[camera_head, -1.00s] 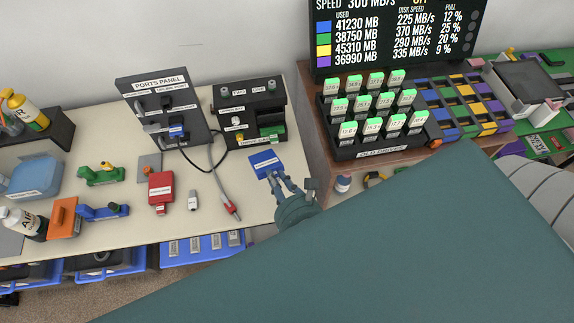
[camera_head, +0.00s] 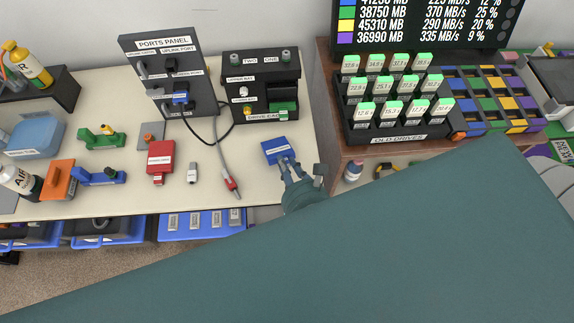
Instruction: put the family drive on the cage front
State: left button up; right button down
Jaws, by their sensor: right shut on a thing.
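A blue box-shaped drive (camera_head: 276,150) with a small white label is at the front right of the cream table. I cannot read its label, so I cannot tell whether it is the family drive. My right gripper (camera_head: 291,170) is shut on its near edge. I cannot tell whether the drive touches the table. The black drive cage (camera_head: 262,92) stands behind it, with labelled bays, knobs on top and a green part at its lower right. The drive is apart from the cage front. My left gripper is not in view.
The ports panel (camera_head: 140,70) stands left of the cage, with a dark cable. A red drive (camera_head: 160,158), a grey stick (camera_head: 193,173) and a red-tipped cable (camera_head: 230,180) lie left. The old drives rack (camera_head: 390,138) stands on a brown unit right. My arm covers the foreground.

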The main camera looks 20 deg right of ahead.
jog(key=shift+f, duration=0.45)
jog(key=shift+r+p, duration=0.35)
jog(key=shift+f, duration=0.1)
jog(key=shift+f+b, duration=0.3)
jog(key=shift+f, duration=0.15)
jog(key=c, duration=1.6)
grip_release()
jog(key=shift+o, duration=0.2)
jog(key=shift+f, duration=0.15)
jog(key=shift+s, duration=0.1)
jog(key=v, duration=0.7)
